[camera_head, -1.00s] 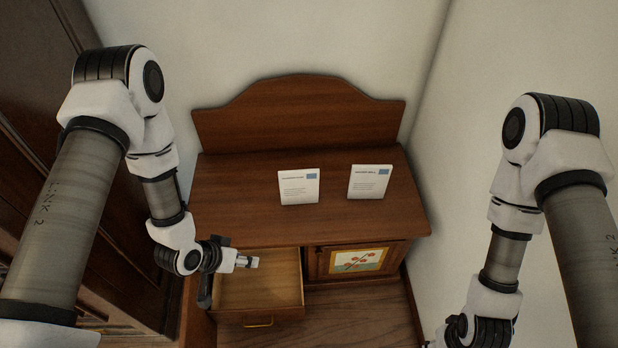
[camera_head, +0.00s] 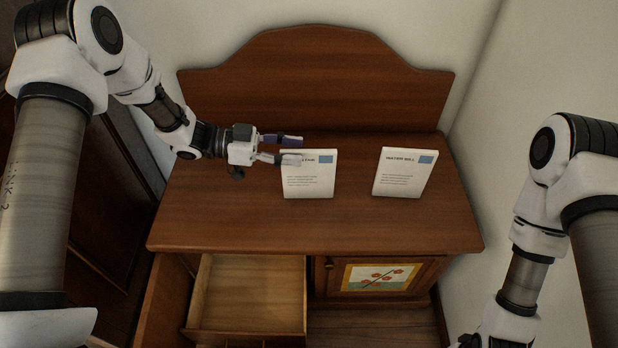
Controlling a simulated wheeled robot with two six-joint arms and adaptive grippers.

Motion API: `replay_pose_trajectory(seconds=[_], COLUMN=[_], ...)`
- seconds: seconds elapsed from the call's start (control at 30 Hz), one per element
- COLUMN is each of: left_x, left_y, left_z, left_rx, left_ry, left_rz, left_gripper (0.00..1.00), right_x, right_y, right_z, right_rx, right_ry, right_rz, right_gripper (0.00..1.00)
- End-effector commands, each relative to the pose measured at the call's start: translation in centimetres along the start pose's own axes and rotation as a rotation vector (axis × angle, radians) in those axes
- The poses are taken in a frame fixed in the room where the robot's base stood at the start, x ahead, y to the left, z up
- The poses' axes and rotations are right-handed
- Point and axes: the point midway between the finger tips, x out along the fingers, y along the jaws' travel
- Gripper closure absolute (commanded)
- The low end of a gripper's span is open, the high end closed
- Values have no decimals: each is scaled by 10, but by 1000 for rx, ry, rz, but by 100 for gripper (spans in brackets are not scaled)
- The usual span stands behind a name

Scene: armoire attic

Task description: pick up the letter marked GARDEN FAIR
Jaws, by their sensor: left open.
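Two white letters with blue stamps stand upright on the wooden cabinet top. The left letter (camera_head: 309,182) has a heading partly covered by my gripper; its visible end seems to read FAIR. The right letter (camera_head: 403,175) appears to be headed WATER BILL. My left gripper (camera_head: 286,149) is open at the upper left corner of the left letter. One finger is in front of its face and the other shows just above its top edge. I cannot tell whether either finger touches it. My right gripper is out of view; only its arm shows at the lower right.
The cabinet (camera_head: 230,222) has a tall curved backboard (camera_head: 315,85) behind the letters. An open, empty drawer (camera_head: 252,290) sticks out below at the left. A small door with a flower picture (camera_head: 378,277) is shut beside it. The top's front is clear.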

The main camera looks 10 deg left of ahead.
Motion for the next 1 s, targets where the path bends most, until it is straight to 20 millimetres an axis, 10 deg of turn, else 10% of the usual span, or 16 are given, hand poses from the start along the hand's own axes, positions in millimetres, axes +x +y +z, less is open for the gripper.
replay_pose_trajectory(seconds=[0.43, 0.57, 1.0], left_x=[40, 39, 39], left_y=[1, 1, 1], left_z=[0, 0, -2], left_rx=[0, -1, 0], left_ry=[1, 1, 0], left_rz=[-1, -1, -1], left_gripper=[58, 100, 100], right_x=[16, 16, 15], right_y=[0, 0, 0], right_z=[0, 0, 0], right_rx=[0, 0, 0], right_ry=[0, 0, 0], right_rz=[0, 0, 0], right_gripper=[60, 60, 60])
